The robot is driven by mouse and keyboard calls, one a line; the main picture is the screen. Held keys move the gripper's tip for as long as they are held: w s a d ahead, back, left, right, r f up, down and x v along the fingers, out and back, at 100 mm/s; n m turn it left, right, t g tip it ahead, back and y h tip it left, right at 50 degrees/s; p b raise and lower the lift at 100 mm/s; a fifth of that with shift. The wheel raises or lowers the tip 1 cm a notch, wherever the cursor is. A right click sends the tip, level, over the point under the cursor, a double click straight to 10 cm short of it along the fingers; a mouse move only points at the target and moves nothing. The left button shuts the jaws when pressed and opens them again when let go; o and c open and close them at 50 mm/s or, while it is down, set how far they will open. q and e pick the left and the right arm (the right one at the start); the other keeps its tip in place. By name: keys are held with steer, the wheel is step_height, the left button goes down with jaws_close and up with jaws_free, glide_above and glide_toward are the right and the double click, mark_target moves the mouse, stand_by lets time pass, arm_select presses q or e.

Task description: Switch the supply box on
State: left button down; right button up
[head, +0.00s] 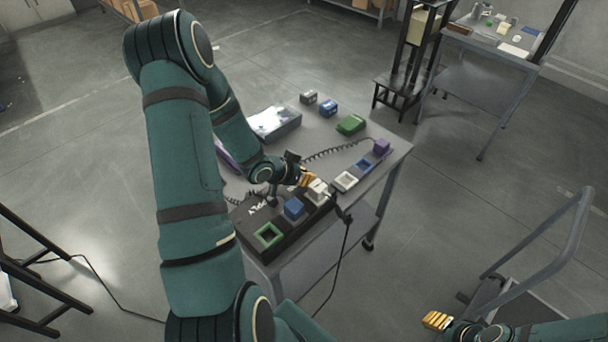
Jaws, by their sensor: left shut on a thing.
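A long black box (251,242), which looks like the supply box, lies along the near edge of the grey table. It has a green square frame (269,235) at its near end. A blue block (294,208) and a white block (318,188) sit on it farther along. My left gripper (308,180) reaches down over the far end of the box, its gold fingers shut at the white block. The fingers partly hide the block. I cannot make out a switch. My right gripper (437,320) is low at the right, away from the table; its finger gap is unclear.
On the table (396,152) are white (345,181) and blue (364,166) frames, a purple block (381,147), a green block (351,125) and a grey case (275,122). Coiled cords cross it. A black cable hangs off the near edge. A cart (530,260) stands right.

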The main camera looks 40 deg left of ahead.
arm_select(q)
steer(key=shift+s+f, duration=0.45)
arm_select(e)
steer(key=shift+r, duration=0.1)
arm_select(q)
steer(key=shift+w+a+r+p, duration=0.1)
steer(key=shift+a+r+p, duration=0.2)
steer(key=shift+a+p, duration=0.6)
arm_select(e)
steer(key=shift+r, duration=0.8)
